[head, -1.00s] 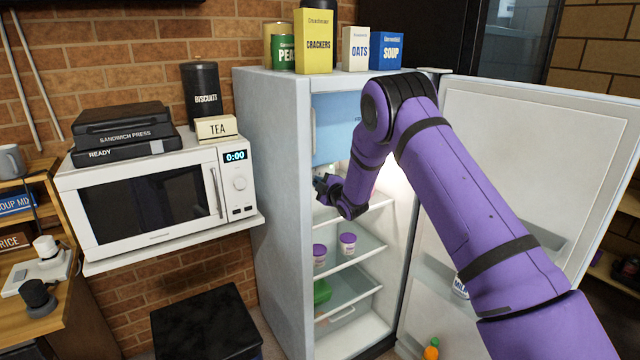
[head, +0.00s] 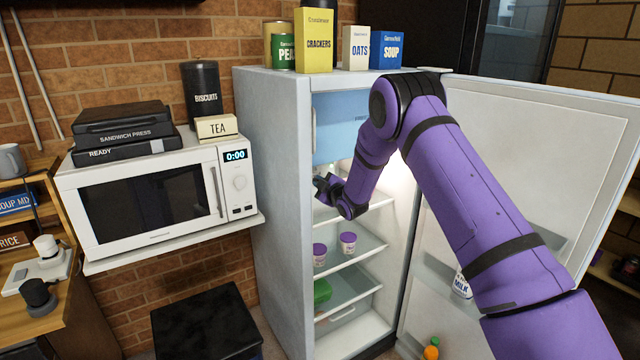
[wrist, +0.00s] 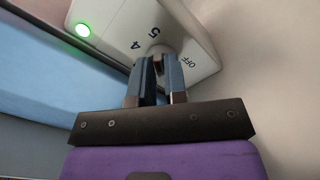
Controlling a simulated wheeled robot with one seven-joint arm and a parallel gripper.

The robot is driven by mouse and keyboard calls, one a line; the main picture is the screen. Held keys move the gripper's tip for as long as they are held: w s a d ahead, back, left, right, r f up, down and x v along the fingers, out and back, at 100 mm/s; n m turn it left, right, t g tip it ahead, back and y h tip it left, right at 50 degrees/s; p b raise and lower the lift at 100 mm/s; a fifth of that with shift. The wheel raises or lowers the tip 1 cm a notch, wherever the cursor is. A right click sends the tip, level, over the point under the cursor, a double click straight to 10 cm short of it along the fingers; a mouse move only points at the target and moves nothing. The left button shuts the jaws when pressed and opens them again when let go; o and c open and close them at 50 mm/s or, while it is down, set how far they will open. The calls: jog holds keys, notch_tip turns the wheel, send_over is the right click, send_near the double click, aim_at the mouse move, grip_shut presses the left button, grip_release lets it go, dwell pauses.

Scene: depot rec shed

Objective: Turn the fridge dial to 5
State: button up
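The fridge dial (wrist: 160,49) is a small grey knob on a white control housing (wrist: 112,16) in the wrist view. The marks 4, 5 and OFF show around it, and a green light glows at the housing's left. My gripper (wrist: 159,64) has its two fingers close together on either side of the knob, apparently shut on it. The fingers hide much of the knob, so I cannot read its pointer. In the head view my gripper (head: 322,188) is inside the open fridge (head: 272,200), below the blue freezer door (head: 338,130); the dial is hidden there.
The fridge door (head: 530,150) stands open at the right, with my arm in front of it. Two purple-lidded tubs (head: 348,243) stand on a shelf below my gripper. A microwave (head: 150,200) is left of the fridge. Boxes and tins stand on the fridge top.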

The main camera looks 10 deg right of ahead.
jog(key=o, duration=0.3)
jog(key=v, duration=1)
jog(key=shift+s+d, duration=0.15)
jog(key=shift+s, duration=0.25)
